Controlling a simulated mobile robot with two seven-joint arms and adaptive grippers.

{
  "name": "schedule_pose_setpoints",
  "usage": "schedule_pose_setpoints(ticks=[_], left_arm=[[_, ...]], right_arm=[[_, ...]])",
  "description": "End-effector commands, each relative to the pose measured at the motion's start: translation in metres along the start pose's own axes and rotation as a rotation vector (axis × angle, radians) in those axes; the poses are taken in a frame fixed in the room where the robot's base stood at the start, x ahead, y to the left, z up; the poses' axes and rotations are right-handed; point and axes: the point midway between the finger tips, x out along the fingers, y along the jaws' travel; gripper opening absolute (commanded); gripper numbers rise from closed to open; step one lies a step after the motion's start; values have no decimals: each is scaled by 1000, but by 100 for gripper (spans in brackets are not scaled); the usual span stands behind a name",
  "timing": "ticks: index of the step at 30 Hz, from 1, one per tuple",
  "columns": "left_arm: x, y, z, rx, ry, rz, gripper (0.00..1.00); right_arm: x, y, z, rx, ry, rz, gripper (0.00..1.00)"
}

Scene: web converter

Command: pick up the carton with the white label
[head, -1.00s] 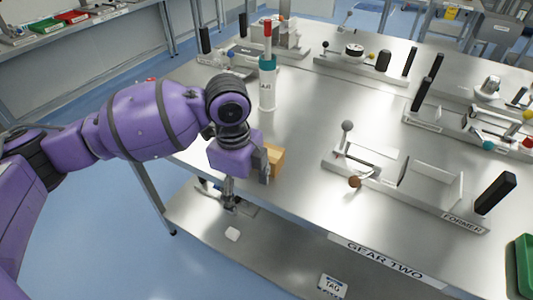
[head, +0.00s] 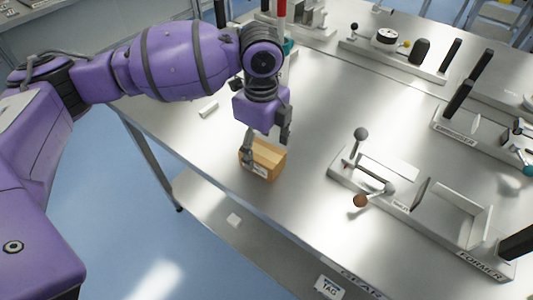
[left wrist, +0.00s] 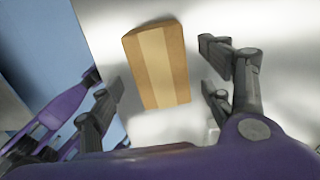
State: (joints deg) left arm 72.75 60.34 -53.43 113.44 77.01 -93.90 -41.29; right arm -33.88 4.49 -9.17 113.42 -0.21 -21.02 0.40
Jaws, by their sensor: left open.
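The carton (head: 266,160) is a small tan box with a lighter tape strip and a white label on its front side. It sits on the metal table close to the left edge. In the left wrist view the carton (left wrist: 158,65) lies ahead of the fingers, its taped top facing the camera. My left gripper (head: 267,142) is open and empty, just above and behind the carton, with one finger partly in front of it in the head view. In the left wrist view the left gripper (left wrist: 165,100) has its fingers spread to either side of the carton. My right gripper is not in view.
A fixture (head: 420,205) labelled FORMER, with ball-ended levers, stands right of the carton. More fixtures (head: 400,55) line the back. A small white block (head: 208,110) lies near the left edge. A tag box (head: 328,287) is on the lower shelf. The table's middle is clear.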

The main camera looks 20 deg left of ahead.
Motion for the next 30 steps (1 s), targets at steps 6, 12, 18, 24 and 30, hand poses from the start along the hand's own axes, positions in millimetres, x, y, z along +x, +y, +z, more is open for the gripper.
schedule_pose_setpoints(ticks=[6,12,18,24,30], left_arm=[[34,3,1,-1,1,2,73],[43,2,2,0,0,-1,73],[43,2,1,0,0,-1,60],[42,2,1,0,0,-1,33],[42,2,1,0,0,-1,22]], right_arm=[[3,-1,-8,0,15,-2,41],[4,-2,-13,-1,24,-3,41],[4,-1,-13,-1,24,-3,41],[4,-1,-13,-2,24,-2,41],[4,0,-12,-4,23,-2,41]])
